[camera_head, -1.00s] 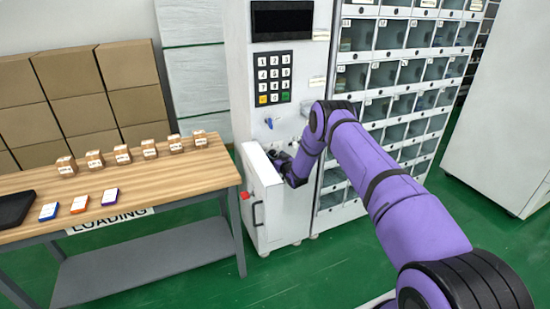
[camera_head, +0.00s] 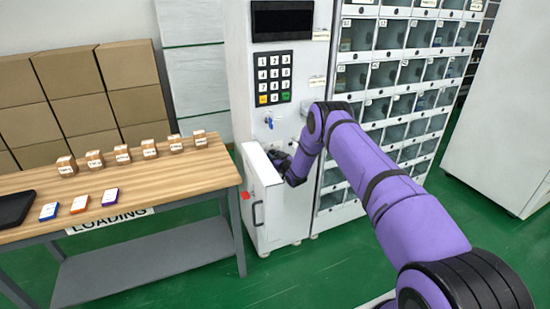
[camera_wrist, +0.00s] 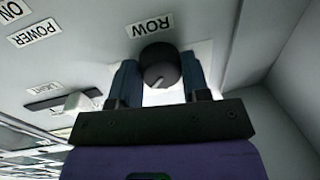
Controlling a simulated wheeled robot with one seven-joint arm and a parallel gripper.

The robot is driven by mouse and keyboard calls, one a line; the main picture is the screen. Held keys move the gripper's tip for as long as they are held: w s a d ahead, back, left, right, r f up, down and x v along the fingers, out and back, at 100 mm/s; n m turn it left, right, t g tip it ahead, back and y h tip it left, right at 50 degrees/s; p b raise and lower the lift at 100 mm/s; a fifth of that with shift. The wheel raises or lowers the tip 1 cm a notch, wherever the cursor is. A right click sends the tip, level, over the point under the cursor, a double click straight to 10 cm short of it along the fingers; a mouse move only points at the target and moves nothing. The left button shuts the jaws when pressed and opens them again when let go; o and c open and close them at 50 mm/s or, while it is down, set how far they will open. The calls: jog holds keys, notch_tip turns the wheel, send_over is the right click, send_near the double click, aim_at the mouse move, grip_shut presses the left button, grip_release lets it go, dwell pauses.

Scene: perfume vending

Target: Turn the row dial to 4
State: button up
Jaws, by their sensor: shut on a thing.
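The row dial (camera_wrist: 160,66) is a round dark knob with a light pointer mark, on a pale panel under a label reading ROW (camera_wrist: 150,25) that appears upside down in the wrist view. My gripper (camera_wrist: 160,80) has one finger on each side of the dial and is shut on it. The pointer slants towards the lower left in the wrist view. In the head view my gripper (camera_head: 280,160) reaches into the open lower compartment of the white vending machine (camera_head: 237,85), and the dial is hidden there.
In the wrist view, a light switch (camera_wrist: 80,102) and a POWER label (camera_wrist: 34,33) are left of the dial. The open compartment door (camera_head: 257,200) stands beside the wooden table (camera_head: 150,195). A keypad (camera_head: 273,77) is above.

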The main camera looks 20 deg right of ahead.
jog(key=shift+n+g+h, duration=0.3)
jog(key=shift+n+h, duration=0.1)
jog(key=shift+n, duration=3.9)
jog(key=o, duration=0.9)
jog(key=shift+r, duration=0.1)
jog(key=shift+s, duration=0.1)
jog(key=s, duration=0.7)
jog(key=s+d, duration=0.1)
jog(key=s, duration=0.2)
jog(key=shift+s+r, duration=0.3)
jog(key=shift+r, duration=0.1)
